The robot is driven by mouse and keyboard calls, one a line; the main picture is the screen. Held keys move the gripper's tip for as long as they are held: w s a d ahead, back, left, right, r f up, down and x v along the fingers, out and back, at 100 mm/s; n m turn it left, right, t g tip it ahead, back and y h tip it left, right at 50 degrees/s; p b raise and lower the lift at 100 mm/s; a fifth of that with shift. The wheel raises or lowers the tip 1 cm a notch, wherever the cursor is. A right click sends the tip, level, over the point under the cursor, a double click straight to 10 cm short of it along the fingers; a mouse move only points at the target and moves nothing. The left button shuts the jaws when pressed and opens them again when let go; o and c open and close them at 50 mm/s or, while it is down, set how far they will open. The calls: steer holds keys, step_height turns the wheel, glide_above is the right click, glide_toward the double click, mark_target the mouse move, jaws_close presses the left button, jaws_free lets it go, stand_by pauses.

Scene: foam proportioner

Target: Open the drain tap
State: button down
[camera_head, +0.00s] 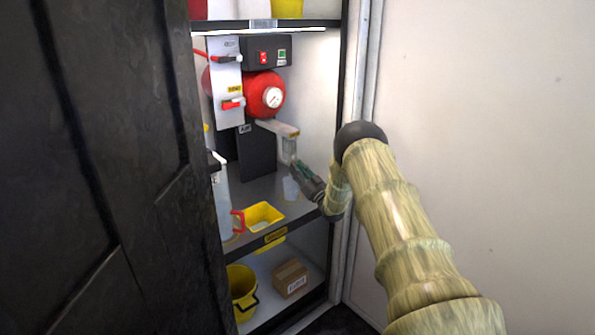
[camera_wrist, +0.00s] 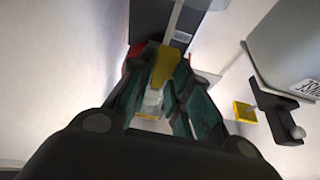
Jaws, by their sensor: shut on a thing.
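My gripper (camera_head: 298,168) reaches into the cabinet from the right, with its fingertips at the pale hanging piece (camera_head: 289,148) under the end of a beige outlet arm (camera_head: 275,127). In the wrist view my gripper (camera_wrist: 166,88) has its dark green fingers closed around a yellow piece (camera_wrist: 164,64), with something pale below it. This is probably the drain tap's handle, but the fingers hide much of it and I cannot read its position. At the right of the wrist view, a black fitting (camera_wrist: 273,108) with a yellow tag (camera_wrist: 244,112) stands apart from my fingers.
A red round vessel with a gauge (camera_head: 264,94) and a black switch box (camera_head: 268,52) are above. A clear cup (camera_head: 290,188) and a yellow tray (camera_head: 263,216) stand on the shelf. The dark door (camera_head: 110,170) is at the left, the cabinet's frame (camera_head: 355,90) at the right.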

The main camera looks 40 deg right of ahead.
steer(key=c, duration=1.3)
jaws_free()
steer(key=shift+f, duration=0.1)
steer(key=shift+s, duration=0.1)
steer(key=v, duration=1.2)
steer(key=shift+f, duration=0.1)
